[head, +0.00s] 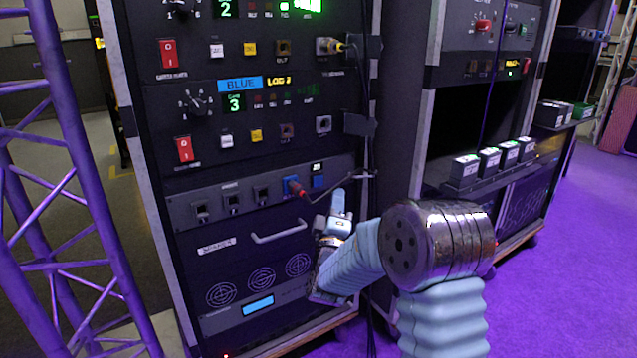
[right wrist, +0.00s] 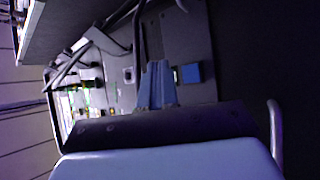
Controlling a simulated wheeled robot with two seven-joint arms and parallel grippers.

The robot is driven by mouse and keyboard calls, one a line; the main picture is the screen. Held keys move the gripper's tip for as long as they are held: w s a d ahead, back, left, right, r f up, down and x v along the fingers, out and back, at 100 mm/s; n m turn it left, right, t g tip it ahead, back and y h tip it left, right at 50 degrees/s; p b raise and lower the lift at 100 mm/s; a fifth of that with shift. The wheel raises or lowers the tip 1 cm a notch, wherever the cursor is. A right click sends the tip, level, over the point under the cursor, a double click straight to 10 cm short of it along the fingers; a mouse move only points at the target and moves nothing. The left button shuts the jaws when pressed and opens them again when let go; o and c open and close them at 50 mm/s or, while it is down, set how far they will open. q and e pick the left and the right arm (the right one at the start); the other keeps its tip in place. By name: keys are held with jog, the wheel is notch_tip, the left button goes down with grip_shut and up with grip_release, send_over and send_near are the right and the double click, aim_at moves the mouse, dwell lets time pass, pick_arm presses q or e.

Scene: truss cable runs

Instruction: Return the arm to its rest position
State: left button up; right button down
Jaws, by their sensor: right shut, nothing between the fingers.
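My right arm comes in from the lower right in the head view. Its gripper (head: 338,203) points up in front of the lower part of the left rack, just right of the patch panel. In the right wrist view the blue fingers (right wrist: 157,84) are together with nothing between them. My left gripper is not in view.
The left rack (head: 215,60) carries red switches, a knob and a grey handle (head: 279,232) close to my gripper. Loose dark cables hang down its right edge. A second rack (head: 470,120) stands to the right with several small boxes on a shelf. Purple floor (head: 570,270) lies open at right.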

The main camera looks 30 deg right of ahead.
dwell(0.4)
jog(key=s+a+f+m+g+y+p, duration=0.1)
jog(key=s+a+f+g+y, duration=0.2)
jog(key=f, duration=0.7)
jog(key=a+f+m+g+y+p, duration=0.1)
jog(key=a+f+g+y+p, duration=0.1)
jog(key=a+f+y, duration=0.6)
jog(key=s+a+f+m+g+y+p, duration=0.1)
jog(key=s+a+f+g, duration=0.15)
jog(key=f, duration=0.95)
jog(key=s+a+f+m+g+y, duration=0.1)
jog(key=s+a+f+m+g, duration=0.1)
jog(key=s, duration=0.5)
jog(key=s+a+f+m+g+y+p, duration=0.1)
jog(key=s+a+f+m+g+y, duration=0.1)
jog(key=s+a+f+g, duration=0.3)
jog(key=s+a+f+m+g+y+p, duration=0.1)
jog(key=s+a, duration=0.4)
jog(key=s, duration=0.6)
notch_tip(320, 180, down, 3)
jog(key=shift+r+m+g+y, duration=0.15)
jog(key=shift+m+g+y, duration=0.45)
jog(key=shift+g, duration=0.65)
